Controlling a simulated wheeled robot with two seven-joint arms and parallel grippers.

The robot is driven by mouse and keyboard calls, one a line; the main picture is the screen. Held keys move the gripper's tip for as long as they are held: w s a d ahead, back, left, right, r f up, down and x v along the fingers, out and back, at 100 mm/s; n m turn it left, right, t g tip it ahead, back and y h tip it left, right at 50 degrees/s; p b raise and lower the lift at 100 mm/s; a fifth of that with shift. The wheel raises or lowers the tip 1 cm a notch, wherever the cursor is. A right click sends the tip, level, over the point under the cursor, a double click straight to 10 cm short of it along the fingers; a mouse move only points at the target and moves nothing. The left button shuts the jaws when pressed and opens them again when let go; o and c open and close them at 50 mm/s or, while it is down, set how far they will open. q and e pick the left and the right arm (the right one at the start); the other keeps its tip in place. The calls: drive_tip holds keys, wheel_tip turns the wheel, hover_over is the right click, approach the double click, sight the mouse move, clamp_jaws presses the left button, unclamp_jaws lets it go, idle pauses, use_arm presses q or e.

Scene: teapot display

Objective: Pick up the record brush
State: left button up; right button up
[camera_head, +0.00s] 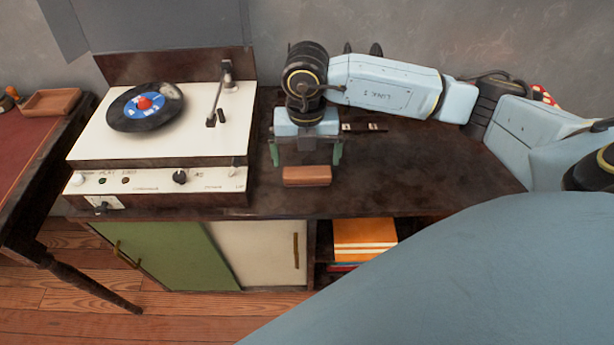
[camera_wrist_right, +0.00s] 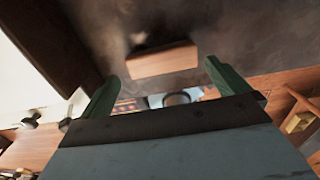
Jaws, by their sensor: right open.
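The record brush, which looks like a small reddish-brown wooden block (camera_head: 307,176), lies on the dark cabinet top near its front edge, right of the record player. It also shows in the right wrist view (camera_wrist_right: 162,60), beyond the fingertips and between them. My right gripper (camera_head: 306,158) points down just behind and above the brush. Its green fingers are spread wide and empty, one toward each side of the brush. In the right wrist view the open fingers (camera_wrist_right: 161,76) frame the brush without visibly touching it. My left gripper is not in view.
The record player (camera_head: 160,152) with a black record stands close on the left. The cabinet top (camera_head: 420,165) is mostly clear to the right. Orange boxes (camera_head: 363,238) sit on the open shelf below. A side table (camera_head: 40,160) with a wooden tray (camera_head: 52,103) is at far left.

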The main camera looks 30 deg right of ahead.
sight(307, 171)
drive_tip(key=shift+s+f+b, duration=0.15)
drive_tip(key=shift+f+b, duration=0.55)
drive_tip(key=shift+f, duration=2.05)
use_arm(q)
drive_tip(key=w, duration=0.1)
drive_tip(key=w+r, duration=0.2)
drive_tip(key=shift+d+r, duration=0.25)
use_arm(e)
drive_tip(key=c, duration=0.7)
drive_tip(key=shift+r, duration=0.25)
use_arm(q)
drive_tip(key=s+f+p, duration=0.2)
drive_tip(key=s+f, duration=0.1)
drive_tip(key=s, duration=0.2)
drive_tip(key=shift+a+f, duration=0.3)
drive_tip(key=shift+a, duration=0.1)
use_arm(e)
wheel_tip(307, 171, up, 10)
drive_tip(key=shift+f, duration=0.2)
